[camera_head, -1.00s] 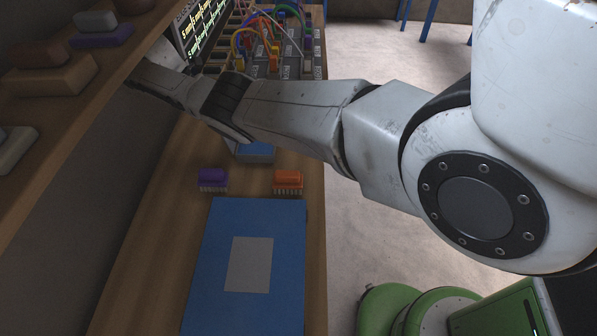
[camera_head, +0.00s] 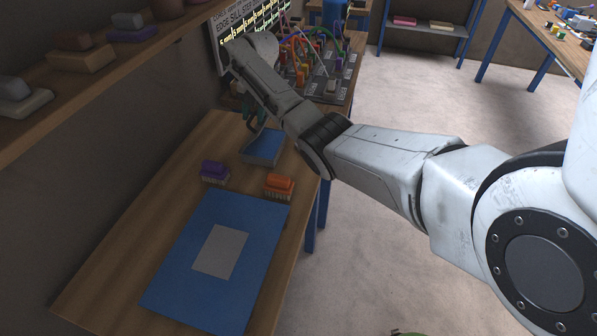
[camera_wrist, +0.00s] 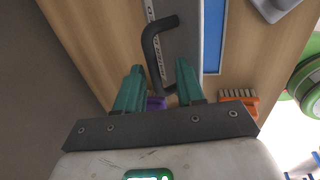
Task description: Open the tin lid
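The tin (camera_head: 262,146) is a small box with a blue top on the workbench, partly hidden by my arm in the head view. In the wrist view a grey surface, which looks like the tin's lid (camera_wrist: 182,45), has a blue strip at its right. A bent black handle (camera_wrist: 152,48) stands out in front of it. My gripper (camera_wrist: 160,66) has two teal fingers, spread apart, with the lower part of the handle between them in the picture. I cannot tell if they touch it. In the head view my gripper (camera_head: 256,120) is just above the tin, mostly hidden.
A purple brush (camera_head: 214,171) and an orange brush (camera_head: 279,185) lie in front of the tin. A large blue mat (camera_head: 180,262) with a grey rectangle covers the bench's near part. A rack of coloured cables (camera_head: 325,65) and a lit panel stand behind. A shelf (camera_head: 100,70) overhangs at left.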

